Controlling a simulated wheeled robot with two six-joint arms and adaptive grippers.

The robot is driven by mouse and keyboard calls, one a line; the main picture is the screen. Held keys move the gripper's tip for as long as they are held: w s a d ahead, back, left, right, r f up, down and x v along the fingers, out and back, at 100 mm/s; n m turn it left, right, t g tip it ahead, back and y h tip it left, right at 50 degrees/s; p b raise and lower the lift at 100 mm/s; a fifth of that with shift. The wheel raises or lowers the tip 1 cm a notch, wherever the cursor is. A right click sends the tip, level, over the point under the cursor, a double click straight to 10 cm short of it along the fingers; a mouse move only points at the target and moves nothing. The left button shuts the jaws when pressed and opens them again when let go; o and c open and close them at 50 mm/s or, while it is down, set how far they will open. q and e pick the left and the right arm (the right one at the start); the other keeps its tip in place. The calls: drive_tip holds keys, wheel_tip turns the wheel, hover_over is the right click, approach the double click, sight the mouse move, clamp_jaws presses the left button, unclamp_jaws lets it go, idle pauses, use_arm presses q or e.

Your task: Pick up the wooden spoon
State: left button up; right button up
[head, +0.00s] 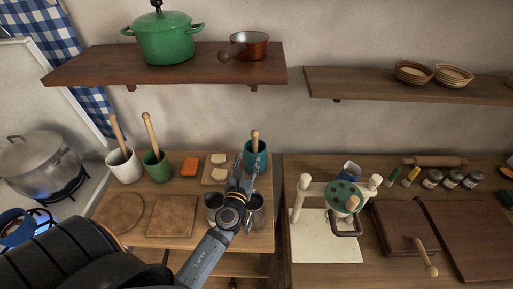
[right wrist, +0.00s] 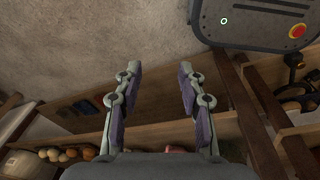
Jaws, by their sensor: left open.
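Wooden handles stand upright in a white crock (head: 124,167), a green crock (head: 157,170) and a teal crock (head: 261,158). Their lower ends are hidden inside, so I cannot tell which one is the wooden spoon. My left gripper (head: 243,160) is open beside the teal crock, in front of its wooden handle (head: 255,140) in the picture. Nothing shows between its fingers, and I cannot tell whether it touches the crock. My right gripper (right wrist: 157,72) is open and empty in the right wrist view, away from these crocks.
Two metal cups (head: 255,212) stand beside my left wrist. A small board (head: 213,178) with pale pieces, an orange block (head: 190,166) and two wooden boards (head: 172,216) lie on the left counter. A shelf (head: 200,75) with a green pot (head: 166,40) hangs above.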

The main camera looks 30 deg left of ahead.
sight(254, 145)
use_arm(q)
drive_tip(key=p+x, duration=0.1)
drive_tip(key=x, duration=0.6)
drive_tip(key=shift+d, duration=0.15)
drive_tip(key=x, duration=0.3)
drive_tip(key=shift+d+f, duration=0.1)
drive_tip(key=shift+f, duration=0.1)
drive_tip(key=shift+s+r, duration=0.1)
drive_tip(key=shift+s, duration=0.1)
drive_tip(key=c, duration=0.4)
drive_tip(key=shift+w, duration=0.1)
drive_tip(key=c, duration=0.5)
clamp_jaws()
use_arm(e)
drive_tip(key=shift+s+d+r, duration=0.2)
drive_tip(key=shift+s+r, duration=0.6)
